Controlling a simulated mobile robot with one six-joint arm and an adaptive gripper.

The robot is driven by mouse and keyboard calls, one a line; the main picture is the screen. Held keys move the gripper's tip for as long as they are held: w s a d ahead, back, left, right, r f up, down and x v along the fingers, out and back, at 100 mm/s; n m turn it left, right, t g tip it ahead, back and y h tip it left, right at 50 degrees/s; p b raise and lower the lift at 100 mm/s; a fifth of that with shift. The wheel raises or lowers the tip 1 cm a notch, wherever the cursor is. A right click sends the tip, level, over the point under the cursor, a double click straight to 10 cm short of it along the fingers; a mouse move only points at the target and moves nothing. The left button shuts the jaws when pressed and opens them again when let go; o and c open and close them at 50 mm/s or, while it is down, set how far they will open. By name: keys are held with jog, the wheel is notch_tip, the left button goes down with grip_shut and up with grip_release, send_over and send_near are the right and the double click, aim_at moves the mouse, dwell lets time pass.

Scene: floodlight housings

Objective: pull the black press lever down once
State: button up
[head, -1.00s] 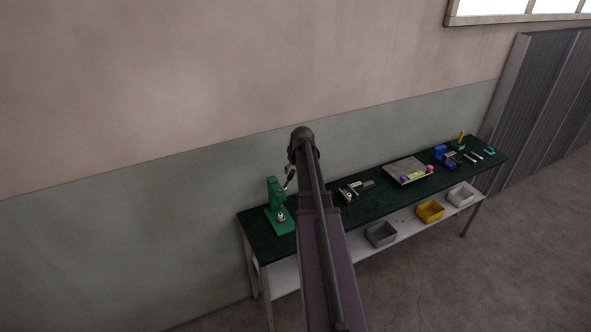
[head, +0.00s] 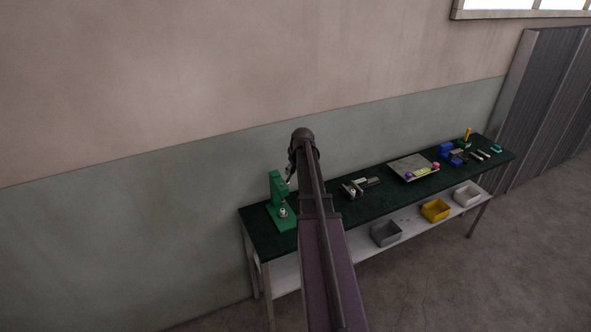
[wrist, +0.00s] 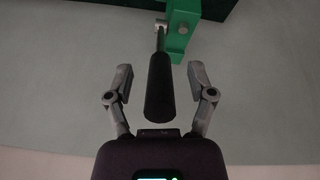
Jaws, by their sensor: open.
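The green press (head: 279,203) stands at the left end of the bench in the head view. In the wrist view its green body (wrist: 182,22) is at the top. The black press lever (wrist: 160,88) hangs from a grey pivot there, its thick black grip pointing towards my palm. My gripper (wrist: 158,80) is open, with one finger on each side of the lever grip. Gaps show between the grip and both fingers. In the head view my own arm hides most of the lever and the gripper.
The dark green bench top (head: 330,213) carries a metal fixture (head: 361,187), a grey tray (head: 405,172) and blue parts (head: 447,152) to the right. A grey bin (head: 386,233), yellow bin (head: 435,209) and white bin (head: 467,195) sit on the lower shelf. The wall is close behind.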

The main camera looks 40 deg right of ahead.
grip_shut()
jog(key=c, duration=0.9)
grip_release()
grip_shut()
